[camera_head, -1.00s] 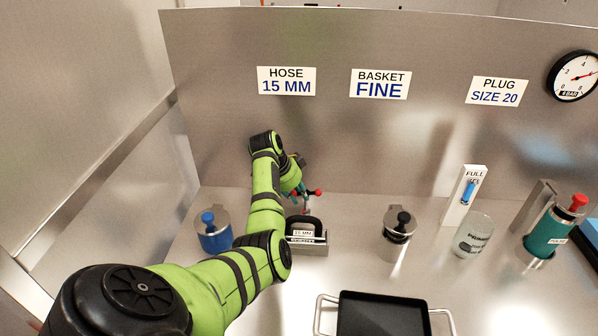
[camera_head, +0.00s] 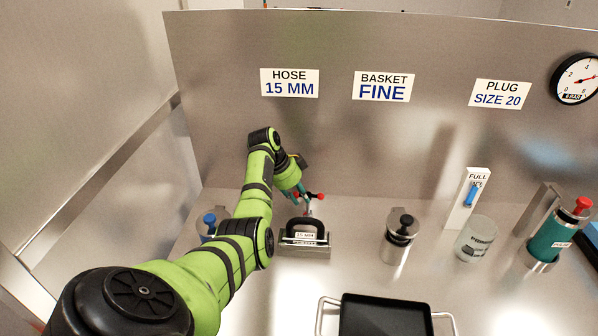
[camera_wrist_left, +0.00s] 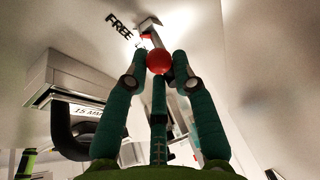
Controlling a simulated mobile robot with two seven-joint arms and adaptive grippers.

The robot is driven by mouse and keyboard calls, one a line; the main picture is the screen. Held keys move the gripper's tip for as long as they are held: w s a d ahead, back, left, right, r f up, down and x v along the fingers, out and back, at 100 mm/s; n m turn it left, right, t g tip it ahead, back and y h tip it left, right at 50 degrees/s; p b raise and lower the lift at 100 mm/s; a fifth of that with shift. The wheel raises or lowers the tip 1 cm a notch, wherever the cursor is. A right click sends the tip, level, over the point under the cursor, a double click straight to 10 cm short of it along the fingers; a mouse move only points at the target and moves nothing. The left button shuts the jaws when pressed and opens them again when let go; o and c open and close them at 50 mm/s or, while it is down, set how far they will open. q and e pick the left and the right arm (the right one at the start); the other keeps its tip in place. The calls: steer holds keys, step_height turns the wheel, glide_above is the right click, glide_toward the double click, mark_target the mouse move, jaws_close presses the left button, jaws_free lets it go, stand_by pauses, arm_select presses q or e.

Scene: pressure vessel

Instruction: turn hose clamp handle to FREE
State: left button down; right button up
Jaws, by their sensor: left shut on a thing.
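The hose clamp handle has red ball ends; one red ball (camera_head: 321,196) shows in the head view just behind the black hose loop. In the wrist view a red ball (camera_wrist_left: 159,61) sits between the teal fingertips. My left gripper (camera_head: 303,193) is shut on the handle; its fingers also show in the wrist view (camera_wrist_left: 160,75). The black FREE lettering (camera_wrist_left: 119,24) is to the upper left of the ball. The fingers hide part of the handle, so its exact angle is unclear. My right gripper is not in view.
The black hose loop (camera_head: 304,226) marked 15 MM stands in a metal holder just in front of the clamp. A blue-knobbed canister (camera_head: 209,224) is partly behind my left arm. A black-knobbed canister (camera_head: 398,246) stands right, and a black tray (camera_head: 382,318) in front.

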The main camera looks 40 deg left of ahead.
arm_select(q)
steer(key=c, duration=1.1)
jaws_free()
steer(key=shift+w+a+r, duration=0.1)
steer(key=shift+w+r, duration=0.2)
steer(key=shift+r, duration=0.05)
steer(key=shift+f, duration=0.15)
steer(key=shift+s, duration=0.1)
steer(key=v, duration=1.2)
